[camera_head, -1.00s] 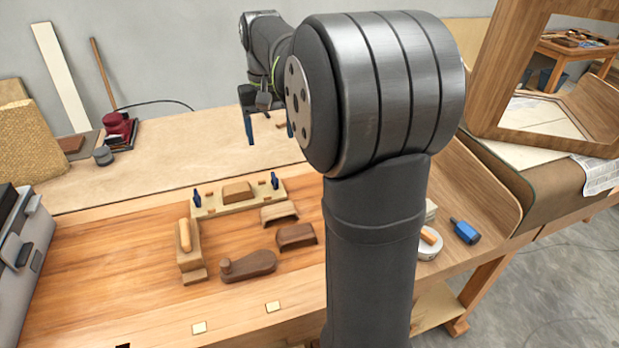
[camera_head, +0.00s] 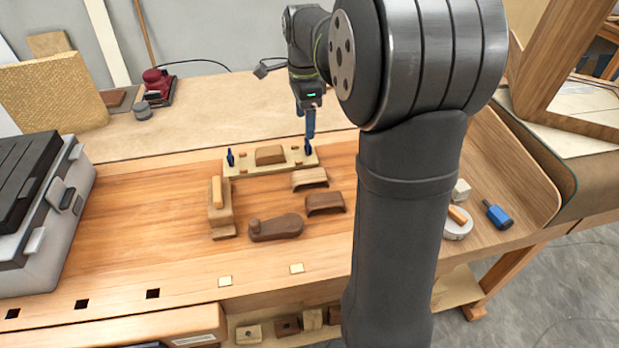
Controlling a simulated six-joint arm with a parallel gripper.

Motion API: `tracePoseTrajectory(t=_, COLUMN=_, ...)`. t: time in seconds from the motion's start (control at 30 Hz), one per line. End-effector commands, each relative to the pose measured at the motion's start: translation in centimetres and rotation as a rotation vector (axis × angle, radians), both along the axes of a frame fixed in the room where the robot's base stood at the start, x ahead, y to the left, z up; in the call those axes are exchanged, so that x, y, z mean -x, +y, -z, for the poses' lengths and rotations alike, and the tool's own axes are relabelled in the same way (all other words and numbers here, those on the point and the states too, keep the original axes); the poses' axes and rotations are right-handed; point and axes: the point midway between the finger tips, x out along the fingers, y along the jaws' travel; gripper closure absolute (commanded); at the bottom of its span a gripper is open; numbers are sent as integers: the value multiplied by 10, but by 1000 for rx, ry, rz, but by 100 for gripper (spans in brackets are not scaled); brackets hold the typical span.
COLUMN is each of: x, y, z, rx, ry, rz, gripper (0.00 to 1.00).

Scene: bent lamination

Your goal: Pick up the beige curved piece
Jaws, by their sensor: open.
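The beige curved piece (camera_head: 309,179) is a small arched block on the wooden bench, in front of the right end of a pale board. A darker brown arched piece (camera_head: 325,203) lies just in front of it. My gripper (camera_head: 308,130) hangs above and behind the board's right end, with blue fingers pointing down. It is open and apart from the beige piece. The fingers overlap each other in this view, so the gap between them is hard to see.
The pale board (camera_head: 240,171) carries a brown block (camera_head: 270,155) and two upright blue clamps. A wooden plane-like block (camera_head: 221,216) and a dark brown tool (camera_head: 276,228) lie nearby. A grey case (camera_head: 52,235) is at left. The bench front is mostly clear.

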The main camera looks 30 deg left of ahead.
Motion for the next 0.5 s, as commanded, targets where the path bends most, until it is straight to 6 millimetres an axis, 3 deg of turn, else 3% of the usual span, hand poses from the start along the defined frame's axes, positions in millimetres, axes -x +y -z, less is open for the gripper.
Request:
tracePoseTrajectory(t=0.23, x=1, y=0, z=20, rx=2, ry=2, rz=65, gripper=29)
tracePoseTrajectory(t=0.5, x=1, y=-1, z=80, rx=4, ry=3, rz=63, gripper=29)
